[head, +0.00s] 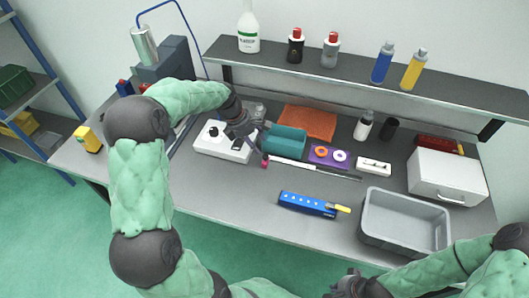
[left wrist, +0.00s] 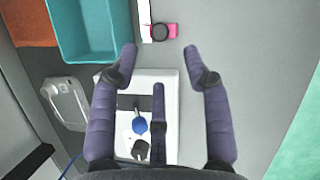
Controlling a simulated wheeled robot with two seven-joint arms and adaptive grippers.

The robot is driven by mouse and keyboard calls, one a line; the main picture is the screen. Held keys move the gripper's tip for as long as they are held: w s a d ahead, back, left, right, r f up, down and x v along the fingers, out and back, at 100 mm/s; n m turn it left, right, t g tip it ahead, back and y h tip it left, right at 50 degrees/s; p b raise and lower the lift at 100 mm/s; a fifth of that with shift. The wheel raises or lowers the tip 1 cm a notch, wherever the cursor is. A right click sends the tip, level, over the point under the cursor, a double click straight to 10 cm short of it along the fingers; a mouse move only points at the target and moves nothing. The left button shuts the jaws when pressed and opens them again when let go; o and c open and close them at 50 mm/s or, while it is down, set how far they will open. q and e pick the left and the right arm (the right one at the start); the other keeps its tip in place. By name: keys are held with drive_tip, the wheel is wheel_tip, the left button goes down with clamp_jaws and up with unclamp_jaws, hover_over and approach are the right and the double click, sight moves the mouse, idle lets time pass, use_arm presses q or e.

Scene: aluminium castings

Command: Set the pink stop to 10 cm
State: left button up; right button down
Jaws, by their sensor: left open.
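The pink stop (head: 264,163) sits at the left end of a narrow white-and-dark rail (head: 300,165) on the bench. In the left wrist view the pink stop (left wrist: 171,31) carries a dark round knob and lies beside the white rail end (left wrist: 146,12). My left gripper (head: 260,142) is open and empty above the bench. In the left wrist view its fingertips (left wrist: 160,53) are spread, with the stop ahead of and between them, apart from both. My right gripper (head: 348,284) is partly visible at the bottom edge; its jaws are unclear. Scale marks are too small to read.
A white box with knobs (head: 218,148) lies under my left gripper. A teal bin (head: 287,140) stands close behind the rail. The front-left bench is clear.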

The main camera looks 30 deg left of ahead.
sight(266, 156)
use_arm(q)
drive_tip(key=b+x, duration=0.1)
drive_tip(key=x, duration=0.6)
drive_tip(key=shift+w+d+f, duration=0.1)
drive_tip(key=shift+w+f, duration=0.05)
drive_tip(key=shift+f, duration=0.15)
clamp_jaws()
drive_tip(key=shift+d, duration=0.1)
